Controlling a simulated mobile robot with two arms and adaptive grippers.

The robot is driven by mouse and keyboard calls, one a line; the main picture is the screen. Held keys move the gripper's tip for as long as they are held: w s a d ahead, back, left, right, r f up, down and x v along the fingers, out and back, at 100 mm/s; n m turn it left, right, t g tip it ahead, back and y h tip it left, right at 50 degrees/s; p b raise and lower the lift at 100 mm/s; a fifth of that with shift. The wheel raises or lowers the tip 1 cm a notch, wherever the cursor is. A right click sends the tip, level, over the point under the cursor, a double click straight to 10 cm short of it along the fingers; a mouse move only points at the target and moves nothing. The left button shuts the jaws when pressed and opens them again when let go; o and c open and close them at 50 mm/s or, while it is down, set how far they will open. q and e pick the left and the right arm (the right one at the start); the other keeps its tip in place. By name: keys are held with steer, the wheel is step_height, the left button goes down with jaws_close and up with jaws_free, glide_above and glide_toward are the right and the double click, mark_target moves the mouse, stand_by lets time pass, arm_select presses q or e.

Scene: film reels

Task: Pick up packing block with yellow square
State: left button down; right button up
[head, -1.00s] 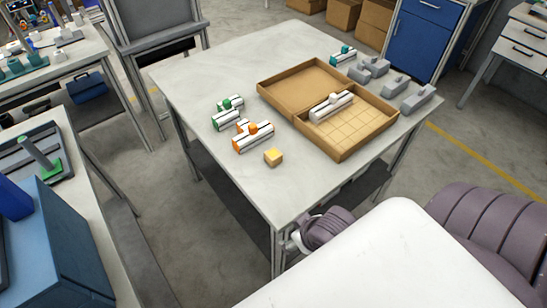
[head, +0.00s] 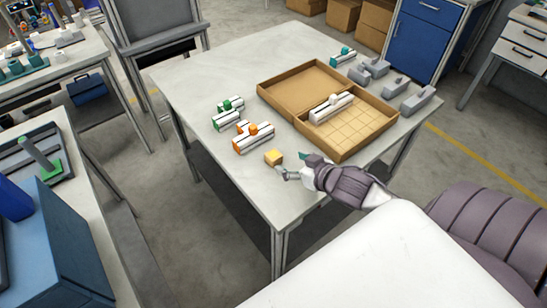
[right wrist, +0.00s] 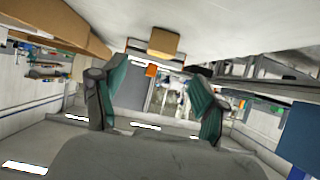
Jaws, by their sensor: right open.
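The small yellow block (head: 274,157) sits on the light table near its front edge, in front of the orange-ended block. Its top looks yellow. My right gripper (head: 293,167) is open and low over the table, just to the right of the yellow block in the head view, with nothing held. In the right wrist view, which looks upside down, a yellow-brown block (right wrist: 164,42) shows beyond and between the open fingers (right wrist: 157,72). Whether the fingers touch it I cannot tell. My left gripper is not in view.
Orange-marked (head: 253,139) and green-marked (head: 227,116) striped blocks stand behind the yellow block. An open cardboard box (head: 345,156) with a gridded floor holds a white-grey block (head: 331,107). Several grey pieces (head: 396,86) lie at the right. The table's front-left is clear.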

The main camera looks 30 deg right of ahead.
mark_target(276, 157)
steer(key=x, duration=0.9)
steer(key=shift+w+a+f+p, duration=0.1)
steer(key=shift+w+f+p, duration=0.2)
steer(key=shift+s, duration=0.1)
steer(key=shift+c, duration=1.2)
steer(key=shift+r, duration=0.15)
jaws_close()
